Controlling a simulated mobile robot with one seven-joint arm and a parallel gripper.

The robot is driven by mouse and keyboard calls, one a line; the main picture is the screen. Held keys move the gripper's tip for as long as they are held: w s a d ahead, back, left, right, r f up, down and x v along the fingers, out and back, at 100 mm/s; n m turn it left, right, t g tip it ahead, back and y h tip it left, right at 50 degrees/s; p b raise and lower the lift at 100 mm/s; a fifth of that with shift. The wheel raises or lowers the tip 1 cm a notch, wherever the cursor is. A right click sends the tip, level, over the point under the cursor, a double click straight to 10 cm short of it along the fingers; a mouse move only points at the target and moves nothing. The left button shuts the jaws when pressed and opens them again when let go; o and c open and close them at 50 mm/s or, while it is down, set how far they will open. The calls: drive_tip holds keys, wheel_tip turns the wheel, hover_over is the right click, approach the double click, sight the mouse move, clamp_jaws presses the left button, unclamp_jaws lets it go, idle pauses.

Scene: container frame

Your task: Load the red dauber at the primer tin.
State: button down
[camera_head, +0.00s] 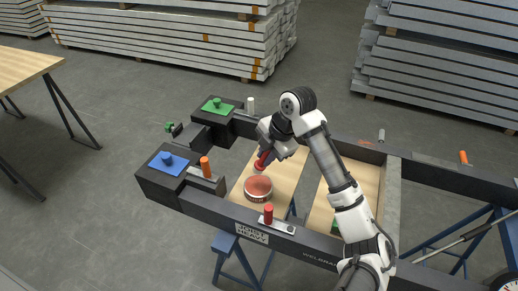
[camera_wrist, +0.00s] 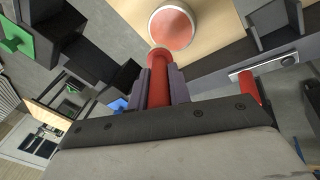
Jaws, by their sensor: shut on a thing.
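My gripper (camera_head: 268,152) is shut on the red dauber (camera_head: 263,160). In the wrist view the dauber's red handle (camera_wrist: 159,85) stands between the two grey fingers (camera_wrist: 160,87). The primer tin (camera_head: 258,196), a round pale-rimmed tin with reddish contents, stands on a wooden board inside the dark frame. It also shows at the top of the wrist view (camera_wrist: 173,27). The dauber is tilted, its lower end just above and behind the tin in the head view.
A red cylinder (camera_head: 268,213) stands on a metal plate on the near rail. An orange cylinder (camera_head: 205,167) stands by a blue plate with a knob (camera_head: 167,162). A green plate with a knob (camera_head: 217,106) sits on the far left corner. The dark frame rails (camera_head: 235,220) surround the board.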

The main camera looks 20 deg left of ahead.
drive_tip(key=shift+f+b, duration=2.1)
drive_tip(key=shift+f, duration=0.9)
drive_tip(key=shift+f+b, duration=0.4)
drive_tip(key=shift+f, duration=0.1)
drive_tip(key=shift+r+p, duration=2.4)
drive_tip(key=shift+r, duration=1)
drive_tip(key=shift+f, duration=0.1)
wheel_tip(320, 180, down, 7)
drive_tip(key=b, duration=0.5)
drive_tip(key=shift+r, duration=0.2)
